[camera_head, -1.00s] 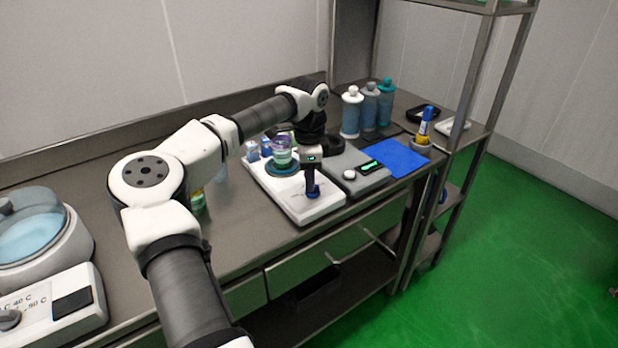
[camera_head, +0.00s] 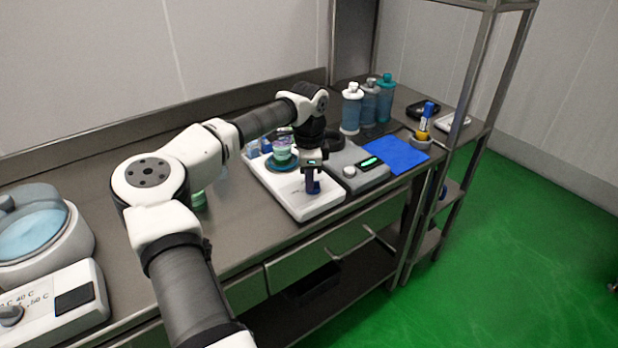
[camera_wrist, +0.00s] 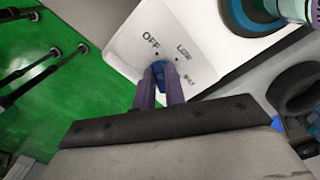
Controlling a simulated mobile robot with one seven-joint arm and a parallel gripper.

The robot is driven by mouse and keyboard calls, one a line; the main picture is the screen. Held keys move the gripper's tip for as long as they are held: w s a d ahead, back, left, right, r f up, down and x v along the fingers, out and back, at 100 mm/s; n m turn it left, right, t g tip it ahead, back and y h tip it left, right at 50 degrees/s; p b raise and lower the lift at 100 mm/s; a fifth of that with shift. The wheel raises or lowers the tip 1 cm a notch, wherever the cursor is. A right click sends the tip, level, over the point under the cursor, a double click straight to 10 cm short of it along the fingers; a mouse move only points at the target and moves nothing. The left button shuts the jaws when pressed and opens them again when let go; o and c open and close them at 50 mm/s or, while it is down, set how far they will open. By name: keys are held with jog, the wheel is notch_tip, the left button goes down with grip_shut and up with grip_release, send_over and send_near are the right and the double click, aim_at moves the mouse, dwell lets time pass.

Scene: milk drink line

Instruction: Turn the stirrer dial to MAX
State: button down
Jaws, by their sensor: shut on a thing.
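The stirrer is a white unit (camera_head: 318,207) on the bench, with a teal-rimmed round plate carrying a jar (camera_head: 281,152). In the wrist view its panel (camera_wrist: 130,48) shows OFF, LOW and a third, blurred mark at lower right. The stirrer dial is a small blue knob (camera_wrist: 159,69) between my fingertips, below the OFF and LOW labels. My gripper (camera_head: 313,185) is shut on it from above; it also shows in the wrist view (camera_wrist: 159,82). The fingers cover much of the dial, and I cannot tell which mark it points to.
A grey scale (camera_head: 350,172) with a lit display stands just right of the stirrer, beside a blue mat (camera_head: 402,154). Several bottles stand behind. A white heater unit (camera_head: 60,305) is at far left.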

jog(key=shift+m, duration=0.3)
jog(key=m+b, duration=0.1)
jog(key=m, duration=0.1)
jog(key=shift+w+m, duration=0.15)
jog(key=shift+m, duration=0.15)
jog(key=m, duration=0.3)
jog(key=shift+w+d+m+b, duration=0.1)
jog(key=shift+w+m+b, duration=0.05)
jog(key=shift+m+b, duration=0.2)
jog(key=m, duration=0.6)
jog(key=shift+w+d+r, duration=0.1)
jog(key=shift+w+d, duration=0.05)
jog(key=shift+w, duration=0.05)
jog(key=m, duration=0.5)
jog(key=shift+d+m, duration=0.25)
jog(key=shift+m, duration=0.1)
jog(key=m, duration=0.5)
jog(key=shift+d, duration=0.2)
jog(key=shift+m, duration=0.3)
jog(key=c, duration=1.5)
grip_release()
